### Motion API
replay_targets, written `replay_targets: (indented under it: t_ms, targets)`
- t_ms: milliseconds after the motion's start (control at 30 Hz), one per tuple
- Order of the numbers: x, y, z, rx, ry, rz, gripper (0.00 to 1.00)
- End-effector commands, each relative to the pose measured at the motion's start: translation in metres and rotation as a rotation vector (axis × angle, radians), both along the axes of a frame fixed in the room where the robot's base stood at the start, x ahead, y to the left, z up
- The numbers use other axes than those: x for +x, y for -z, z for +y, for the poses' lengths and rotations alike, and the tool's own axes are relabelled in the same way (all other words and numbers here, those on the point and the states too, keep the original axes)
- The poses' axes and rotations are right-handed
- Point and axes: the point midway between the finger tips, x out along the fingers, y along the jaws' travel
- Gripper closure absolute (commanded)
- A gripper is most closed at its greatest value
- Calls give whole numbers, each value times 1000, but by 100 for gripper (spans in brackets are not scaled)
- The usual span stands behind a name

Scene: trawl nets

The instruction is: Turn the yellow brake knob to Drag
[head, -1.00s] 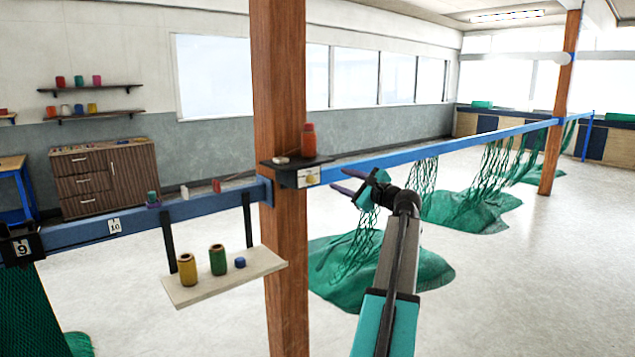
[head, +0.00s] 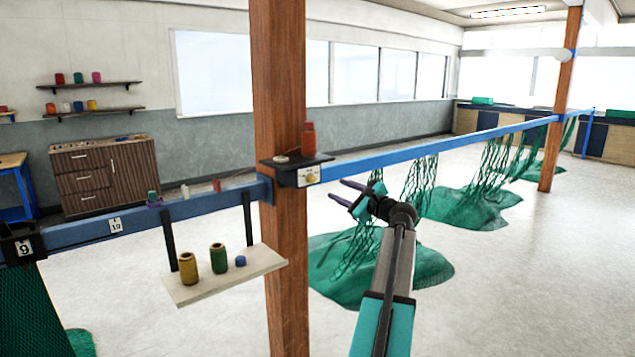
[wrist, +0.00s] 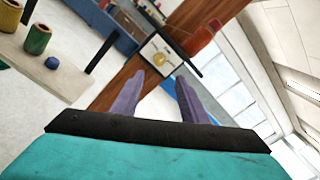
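The yellow brake knob (head: 311,177) sits on a small white plate (head: 301,178) on the front of a black bracket fixed to the wooden post. It also shows in the wrist view (wrist: 159,59), ahead of the fingertips. The plate's markings are too small to read. My gripper (head: 340,192) is to the right of the knob and a little lower, with its fingers pointing towards the post. In the wrist view my gripper (wrist: 161,77) has its two purple fingers apart with nothing between them. It is not touching the knob.
A red spool (head: 309,140) stands on the bracket's black top (head: 272,163). The wooden post (head: 281,90) and blue rail (head: 440,146) are close by. A hanging shelf (head: 225,281) holds spools at lower left. Green nets (head: 425,275) hang and lie behind my arm.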

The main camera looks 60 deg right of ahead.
Motion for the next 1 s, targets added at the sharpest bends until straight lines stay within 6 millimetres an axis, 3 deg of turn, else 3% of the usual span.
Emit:
replay_targets:
  t_ms: [700,1000]
  targets:
    - [93,-2,-35,1,-3,1,60]
    - [116,-1,-43,0,-1,1,60]
